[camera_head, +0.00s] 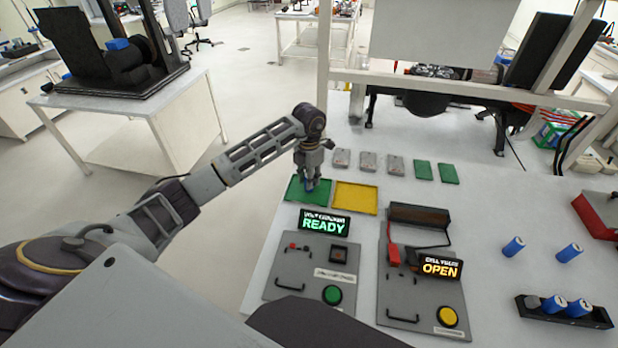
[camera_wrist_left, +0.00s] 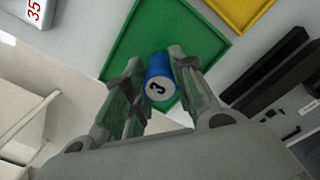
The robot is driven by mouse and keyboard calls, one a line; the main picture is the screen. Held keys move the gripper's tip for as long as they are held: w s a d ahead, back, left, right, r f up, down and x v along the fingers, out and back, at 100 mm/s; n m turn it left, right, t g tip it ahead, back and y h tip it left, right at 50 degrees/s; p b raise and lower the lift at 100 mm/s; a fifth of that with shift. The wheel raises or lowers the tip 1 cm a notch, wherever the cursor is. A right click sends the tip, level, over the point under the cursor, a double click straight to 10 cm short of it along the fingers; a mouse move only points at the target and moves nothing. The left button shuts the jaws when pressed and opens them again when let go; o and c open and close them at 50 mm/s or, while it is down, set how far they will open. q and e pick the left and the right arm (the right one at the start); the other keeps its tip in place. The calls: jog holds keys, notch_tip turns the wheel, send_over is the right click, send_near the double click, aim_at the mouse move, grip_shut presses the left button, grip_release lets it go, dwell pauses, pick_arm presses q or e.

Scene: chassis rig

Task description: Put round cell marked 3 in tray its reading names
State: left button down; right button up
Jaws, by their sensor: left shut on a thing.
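The round blue cell marked 3 (camera_wrist_left: 160,80) is between the fingers of my left gripper (camera_wrist_left: 158,85) in the left wrist view, its numbered end facing the camera. My left gripper (camera_head: 310,186) is shut on it over the green tray (camera_head: 292,190). The green tray also shows in the left wrist view (camera_wrist_left: 125,45). I cannot tell whether the cell touches the tray floor. The yellow tray (camera_head: 356,198) lies directly right of the green one. One display (camera_head: 325,224) reads READY and another (camera_head: 440,267) reads OPEN. My right gripper is not in view.
Two blue cells (camera_head: 514,247) (camera_head: 569,253) stand on the table at right. A black rack (camera_head: 595,318) holds more cells. Several grey and green flat blocks (camera_head: 396,164) lie behind the trays. Two grey panels (camera_head: 310,262) (camera_head: 400,300) with buttons lie in front.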

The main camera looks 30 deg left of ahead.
pick_arm(q)
jog(key=shift+f, duration=0.15)
jog(key=c, duration=1.2)
grip_release()
jog(key=shift+r+b, duration=0.4)
jog(key=shift+r, duration=5.75)
